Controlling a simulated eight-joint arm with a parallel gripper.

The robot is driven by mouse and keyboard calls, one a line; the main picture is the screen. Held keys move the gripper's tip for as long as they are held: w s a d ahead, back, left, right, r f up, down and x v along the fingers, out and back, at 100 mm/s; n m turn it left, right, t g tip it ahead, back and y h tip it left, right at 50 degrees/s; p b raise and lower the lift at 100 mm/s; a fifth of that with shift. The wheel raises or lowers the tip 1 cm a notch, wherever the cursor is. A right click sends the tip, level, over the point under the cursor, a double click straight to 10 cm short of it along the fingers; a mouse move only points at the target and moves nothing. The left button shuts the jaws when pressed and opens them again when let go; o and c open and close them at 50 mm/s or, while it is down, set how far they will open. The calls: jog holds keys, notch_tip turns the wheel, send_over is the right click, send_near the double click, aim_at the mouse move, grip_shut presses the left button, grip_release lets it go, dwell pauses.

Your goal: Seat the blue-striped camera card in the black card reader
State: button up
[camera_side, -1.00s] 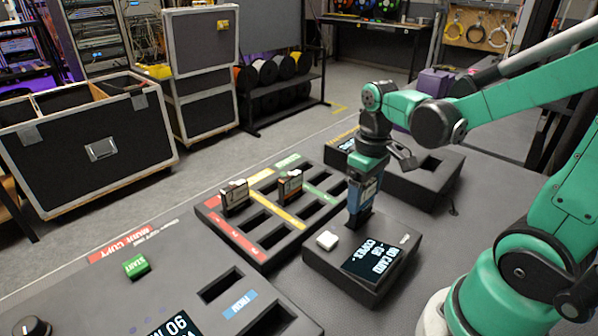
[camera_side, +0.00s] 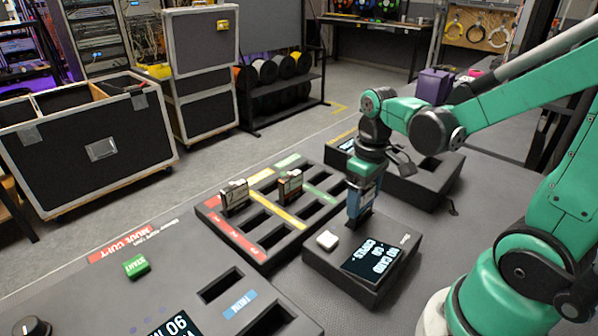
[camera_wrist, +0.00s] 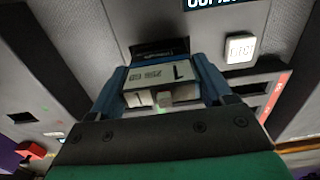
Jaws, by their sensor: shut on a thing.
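The black card reader (camera_side: 335,270) stands on the table with a lit screen reading "NO CARD". My gripper (camera_side: 361,203) points down over its back part, shut on a card. In the wrist view, the card's pale labelled end (camera_wrist: 158,84) sits between the two blue fingers of my gripper (camera_wrist: 163,90). A dark recess (camera_wrist: 160,47) shows just beyond it. The card's lower part is hidden, and I cannot tell if it is inside the slot.
A black sorting tray (camera_side: 262,262) with red, yellow and green strips lies left of the reader. It holds two upright cards (camera_side: 234,197) (camera_side: 290,185) and several empty slots. Another black slotted box (camera_side: 435,180) stands behind. A console with a green START button (camera_side: 137,266) is at front left.

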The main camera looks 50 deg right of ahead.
jog(key=shift+f, duration=0.7)
dwell(0.6)
jog(key=o, duration=1.2)
jog(key=shift+r, duration=0.1)
jog(key=shift+r, duration=3.65)
jog(key=shift+a, duration=0.1)
